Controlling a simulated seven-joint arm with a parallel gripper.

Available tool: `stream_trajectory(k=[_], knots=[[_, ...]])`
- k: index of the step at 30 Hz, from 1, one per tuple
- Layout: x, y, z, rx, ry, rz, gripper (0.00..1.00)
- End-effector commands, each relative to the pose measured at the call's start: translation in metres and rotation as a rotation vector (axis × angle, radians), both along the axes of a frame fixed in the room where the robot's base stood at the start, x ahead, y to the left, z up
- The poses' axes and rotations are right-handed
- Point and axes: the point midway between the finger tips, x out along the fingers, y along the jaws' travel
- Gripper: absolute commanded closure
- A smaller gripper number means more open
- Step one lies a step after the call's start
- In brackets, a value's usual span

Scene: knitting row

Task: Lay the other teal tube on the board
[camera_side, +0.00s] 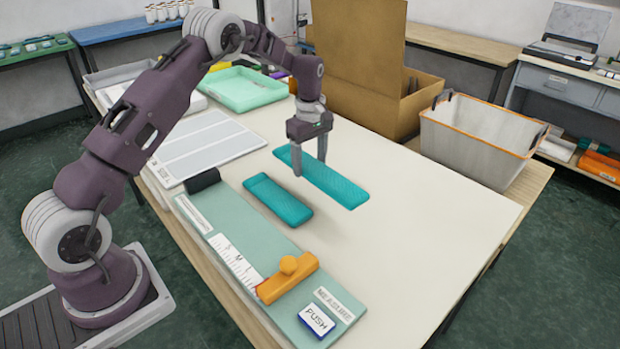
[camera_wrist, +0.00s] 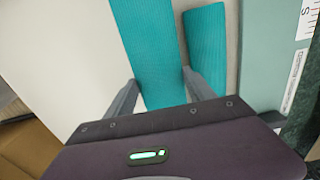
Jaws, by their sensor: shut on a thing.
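Two flat ribbed teal tubes show in both views. The longer teal tube (camera_side: 340,187) passes between the fingers of my gripper (camera_side: 310,167), which is shut on it. In the wrist view the fingers (camera_wrist: 161,77) are at both sides of this tube (camera_wrist: 150,40). I cannot tell whether it touches the table. The shorter teal tube (camera_side: 278,200) lies beside it, toward the pale green measuring board (camera_side: 262,243); it also shows in the wrist view (camera_wrist: 206,45).
A black block (camera_side: 202,180) is at the board's far end. A pale panelled sheet (camera_side: 210,142) lies behind it. A mint tray (camera_side: 240,90), an open cardboard box (camera_side: 365,70) and a grey basket (camera_side: 475,140) stand farther back. The table's right front (camera_side: 430,240) is clear.

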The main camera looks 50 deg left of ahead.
Motion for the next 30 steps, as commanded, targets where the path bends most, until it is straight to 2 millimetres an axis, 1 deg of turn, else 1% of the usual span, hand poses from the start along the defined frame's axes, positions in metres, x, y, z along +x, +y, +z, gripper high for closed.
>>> stream_trajectory(k=[1,3,5,8,11,12,13,14,15,18,21,24,26,27,30], knots=[[0.001,0.000,0.012,0.001,-0.004,-0.001,0.76],[0.000,0.000,0.023,0.001,-0.003,0.000,0.76],[-0.004,0.003,0.031,0.001,0.000,0.002,0.76],[-0.024,0.016,0.040,0.000,0.002,0.012,0.76],[-0.061,0.034,0.045,0.000,0.002,0.023,0.76],[-0.079,0.040,0.047,0.000,0.002,0.026,0.76],[-0.092,0.044,0.048,0.000,0.002,0.029,0.76],[-0.106,0.047,0.049,0.000,0.001,0.031,0.76],[-0.125,0.050,0.051,0.001,-0.001,0.034,0.76],[-0.168,0.051,0.052,0.001,-0.002,0.036,0.76],[-0.199,0.048,0.053,0.001,-0.003,0.035,0.76],[-0.214,0.045,0.050,0.000,-0.001,0.033,0.76],[-0.219,0.045,0.040,-0.002,0.003,0.033,0.76],[-0.220,0.044,0.030,-0.004,0.005,0.032,0.76],[-0.220,0.044,0.007,-0.004,0.005,0.032,0.76]])
